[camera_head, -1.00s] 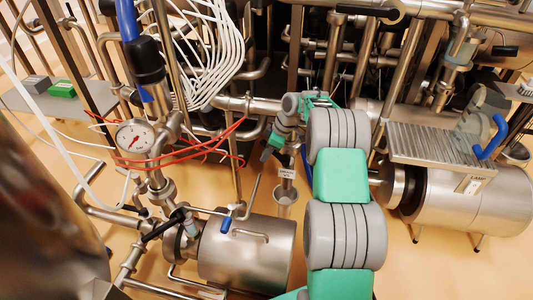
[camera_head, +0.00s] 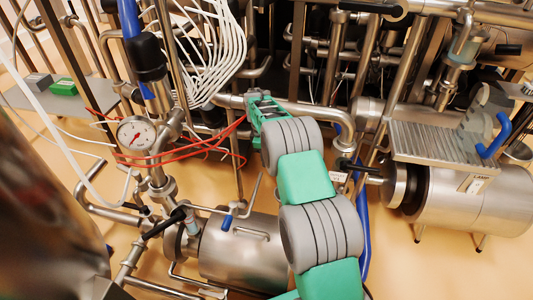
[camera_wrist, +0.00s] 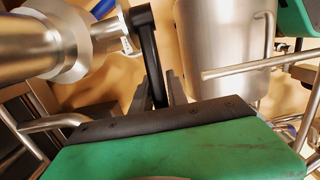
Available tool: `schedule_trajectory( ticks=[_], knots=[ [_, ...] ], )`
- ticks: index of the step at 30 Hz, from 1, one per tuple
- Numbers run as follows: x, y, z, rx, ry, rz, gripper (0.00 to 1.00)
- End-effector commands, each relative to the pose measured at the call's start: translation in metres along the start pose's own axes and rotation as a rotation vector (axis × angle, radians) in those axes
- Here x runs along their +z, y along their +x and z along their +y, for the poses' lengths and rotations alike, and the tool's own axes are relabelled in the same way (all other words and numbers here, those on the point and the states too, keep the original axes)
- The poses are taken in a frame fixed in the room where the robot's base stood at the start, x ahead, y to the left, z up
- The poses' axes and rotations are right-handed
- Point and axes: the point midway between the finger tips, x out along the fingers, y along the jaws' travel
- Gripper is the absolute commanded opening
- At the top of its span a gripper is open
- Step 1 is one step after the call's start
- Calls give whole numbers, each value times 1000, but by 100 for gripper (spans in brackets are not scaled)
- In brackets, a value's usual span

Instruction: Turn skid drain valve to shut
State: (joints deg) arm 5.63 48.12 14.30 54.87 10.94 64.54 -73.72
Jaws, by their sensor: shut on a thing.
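The skid drain valve's handle appears as a black lever (camera_wrist: 147,45) in the wrist view. It hangs from a steel pipe fitting (camera_wrist: 75,40) with a wide flange at the upper left. My gripper (camera_wrist: 158,92) has its two dark fingers on either side of the lever's lower end and is shut on it. The lever runs nearly upright in that view. In the head view my own arm hides the gripper, and I cannot tell which part there is the held lever.
A steel vessel (camera_wrist: 222,55) and a steel bar (camera_wrist: 235,70) lie close on the right of my gripper. In the head view, red hoses (camera_head: 190,153) and a pressure gauge (camera_head: 136,133) are left of my arm. A ribbed steel step (camera_head: 436,143) stands at the right.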

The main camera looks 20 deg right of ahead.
Motion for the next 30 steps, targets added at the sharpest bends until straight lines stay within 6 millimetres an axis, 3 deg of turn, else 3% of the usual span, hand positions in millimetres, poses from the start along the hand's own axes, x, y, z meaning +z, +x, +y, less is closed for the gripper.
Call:
schedule_trajectory(
  ticks=[10,27,28,30],
  knots=[
    [0,8,-2,-6,-3,-134,0],
    [1,15,-2,-6,-1,-162,0],
    [1,15,-2,-6,-1,-162,21],
    [1,15,-2,-6,-1,-162,26]
  ],
)
